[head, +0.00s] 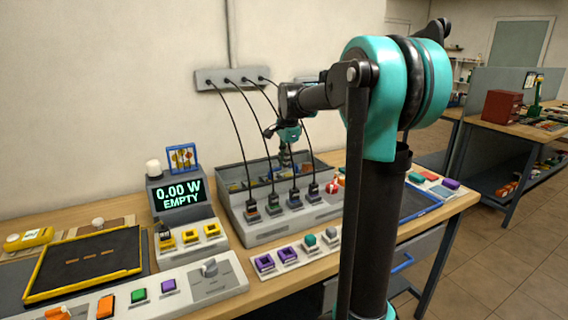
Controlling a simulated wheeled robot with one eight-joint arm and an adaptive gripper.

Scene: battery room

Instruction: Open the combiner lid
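A grey box (250,229), which looks like the combiner, stands on the bench in the middle of the head view. Several black cables run down from a wall strip to plugs along its front. Blue and yellow parts show inside its upper part. I cannot make out a separate lid, and I cannot tell whether one is raised or clear. My gripper (286,160) points down over the back part of the box, behind the cables. It is small and partly covered by cables, so its fingers and any contact with the box are unclear. My arm hides the box's right side.
A display (180,194) reading "0.00 W EMPTY" stands left of the box. A yellow-edged black panel (85,262) lies at the left. Purple and green blocks (287,257) sit in front of the box. The cable strip (236,77) is on the wall.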

